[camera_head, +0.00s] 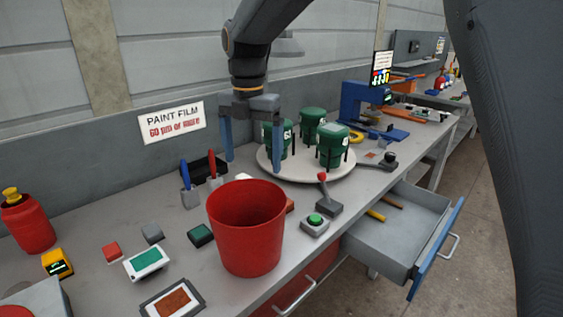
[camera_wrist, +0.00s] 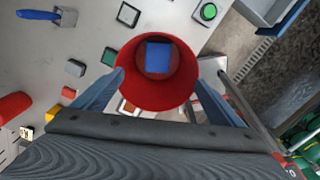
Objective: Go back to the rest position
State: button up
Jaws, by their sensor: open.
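My gripper (camera_head: 250,132) hangs from my dark arm above the bench, with its two blue fingers spread apart and nothing between them. In the head view it is above and behind the red bucket (camera_head: 246,228). In the wrist view the bucket (camera_wrist: 186,88) lies ahead of my open gripper (camera_wrist: 158,92), with its mouth facing the camera. A blue block-like thing (camera_wrist: 158,57) shows inside the bucket in the wrist view. The bucket's inside is mostly hidden in the head view.
Green cylinders (camera_head: 333,147) stand on a round white turntable (camera_head: 300,176) right of my gripper. A lever box and a green button box (camera_head: 314,225) stand right of the bucket. An open drawer (camera_head: 395,235) juts from the bench front. A red bottle (camera_head: 28,225) stands far left.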

jog(key=s+d+f+m, duration=0.2)
jog(key=d+f+m, duration=0.2)
jog(key=d+m, duration=0.45)
jog(key=s+d+f+m, duration=0.2)
jog(key=d+f+m, duration=0.2)
jog(key=d+m, duration=0.45)
jog(key=s+d+f+m, duration=0.4)
jog(key=s+d+m, duration=0.2)
jog(key=d+m, duration=0.1)
jog(key=s+d+f+m+t, duration=0.1)
jog(key=s+d+f+m, duration=0.2)
jog(key=s+d+m, duration=0.4)
jog(key=shift+d+f+m+b, duration=0.3)
jog(key=shift+f+m+b, duration=0.1)
jog(key=shift+m, duration=0.2)
jog(key=shift+c, duration=0.3)
